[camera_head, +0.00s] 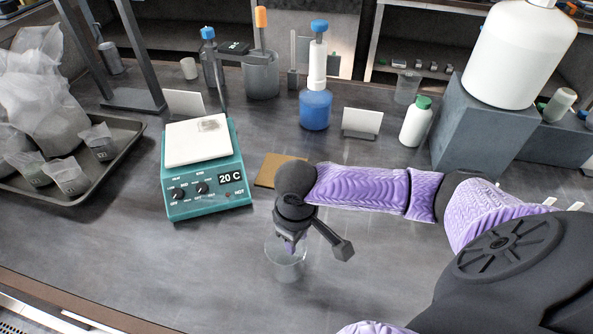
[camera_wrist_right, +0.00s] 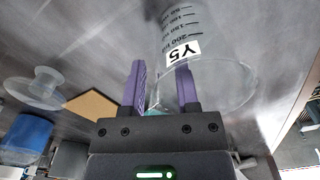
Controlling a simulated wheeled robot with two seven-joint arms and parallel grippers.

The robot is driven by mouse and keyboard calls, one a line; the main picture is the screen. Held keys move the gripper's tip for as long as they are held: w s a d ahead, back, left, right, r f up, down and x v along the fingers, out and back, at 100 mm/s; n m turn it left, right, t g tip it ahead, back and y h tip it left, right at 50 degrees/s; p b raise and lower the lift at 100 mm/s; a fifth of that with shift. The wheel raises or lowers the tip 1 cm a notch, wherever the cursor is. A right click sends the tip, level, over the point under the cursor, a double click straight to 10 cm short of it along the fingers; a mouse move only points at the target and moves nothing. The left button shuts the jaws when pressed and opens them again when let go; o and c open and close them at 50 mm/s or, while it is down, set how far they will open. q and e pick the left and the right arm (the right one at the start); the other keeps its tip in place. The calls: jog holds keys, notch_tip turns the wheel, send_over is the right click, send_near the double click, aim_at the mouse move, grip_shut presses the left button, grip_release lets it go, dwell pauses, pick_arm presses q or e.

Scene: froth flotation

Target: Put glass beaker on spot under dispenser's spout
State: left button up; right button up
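The clear glass beaker (camera_head: 287,262) stands on the bench near its front, below my right gripper (camera_head: 290,240). In the right wrist view the beaker (camera_wrist_right: 215,80) shows volume marks and a "Y5" label. My right gripper (camera_wrist_right: 161,70) has its purple fingers apart, with the beaker's near wall seemingly between them; firm contact is not visible. The blue bottle with a white pump top, seemingly the dispenser (camera_head: 316,108), stands farther back. A tan square (camera_head: 279,170) lies on the bench in front of it, partly hidden by my right wrist. My left gripper is not seen.
A teal hotplate (camera_head: 208,192) reading 20 C stands left of the tan square. A dark tray (camera_head: 112,166) with bagged cups is at far left. A white card (camera_head: 362,122), a green-capped bottle (camera_head: 416,122) and a grey block (camera_head: 478,132) stand at the back right. The front-left bench is clear.

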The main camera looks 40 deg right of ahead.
notch_tip(320, 180, up, 12)
jog(key=p, duration=0.4)
jog(key=shift+f, duration=0.15)
jog(key=shift+o, duration=0.4)
jog(key=shift+r+p, duration=0.25)
jog(key=shift+p, duration=0.05)
jog(key=f+m, duration=0.3)
jog(key=f, duration=0.1)
jog(key=s+f+m+t+p, duration=0.1)
jog(key=f+m, duration=0.2)
jog(key=f, duration=0.1)
jog(key=s+f+m+p, duration=0.1)
jog(key=f+m, duration=0.2)
jog(key=f, duration=0.2)
jog(key=shift+f+t+h, duration=0.1)
jog(key=shift+t+h, duration=0.2)
jog(key=shift+h, duration=0.1)
jog(key=shift+c, duration=0.4)
grip_shut()
